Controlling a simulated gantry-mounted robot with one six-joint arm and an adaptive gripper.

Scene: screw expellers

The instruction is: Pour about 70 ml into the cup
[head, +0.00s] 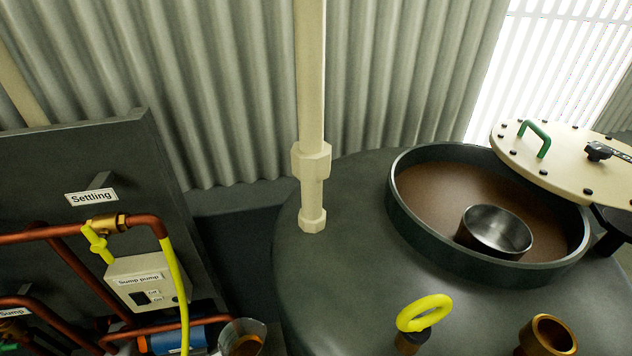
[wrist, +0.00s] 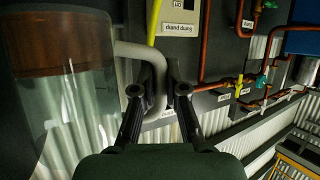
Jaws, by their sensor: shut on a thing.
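In the wrist view, where the scene appears upside down, my gripper (wrist: 159,90) is shut on the pale curved handle (wrist: 132,50) of a clear jug (wrist: 80,115). Brown liquid fills the jug's base end, at the top of that picture. In the head view, a clear vessel (head: 243,338) with brown contents is cut off by the bottom edge; it looks like the same jug, but my gripper does not show there. A round steel cup (head: 498,230) sits inside the tank's open hatch, over a brown surface. I cannot see whether it holds anything.
The dark tank (head: 330,275) has a raised hatch rim (head: 400,205) and a cream lid (head: 560,165) swung aside. A cream vertical pipe (head: 312,110), a yellow lifting eye (head: 425,312) and a brass fitting (head: 548,335) stand on it. Copper pipes (head: 75,232) and a sump pump box (head: 148,283) lie left.

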